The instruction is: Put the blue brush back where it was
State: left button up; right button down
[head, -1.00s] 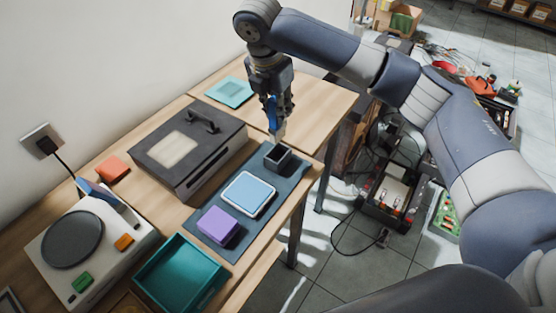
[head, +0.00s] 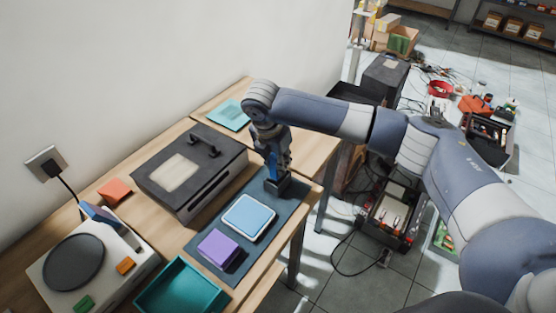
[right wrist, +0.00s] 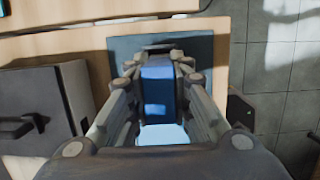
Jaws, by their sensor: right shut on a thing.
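My right gripper (head: 272,163) points down over the far end of the dark mat (head: 205,245). It is shut on the blue brush (head: 271,162), which stands upright between the fingers. The brush's blue body also shows between the fingers in the right wrist view (right wrist: 158,85). The brush's lower end is at the small dark square holder (head: 284,187) on the mat. The gripper and brush hide much of the holder, so I cannot tell how deep the brush is in it. My left gripper is not in view.
On the mat are a light blue square dish (head: 248,217) and a purple block (head: 219,248). A dark lidded box (head: 190,168) stands to the left. A teal tray (head: 182,291) and a turntable (head: 72,262) are nearer. The table's right edge is close to the mat.

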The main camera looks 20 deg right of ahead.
jog(key=shift+f, duration=0.1)
jog(key=c, duration=1.5)
grip_release()
jog(key=shift+o, duration=0.2)
jog(key=b+v, duration=0.1)
jog(key=v, duration=1.1)
jog(key=shift+b, duration=0.35)
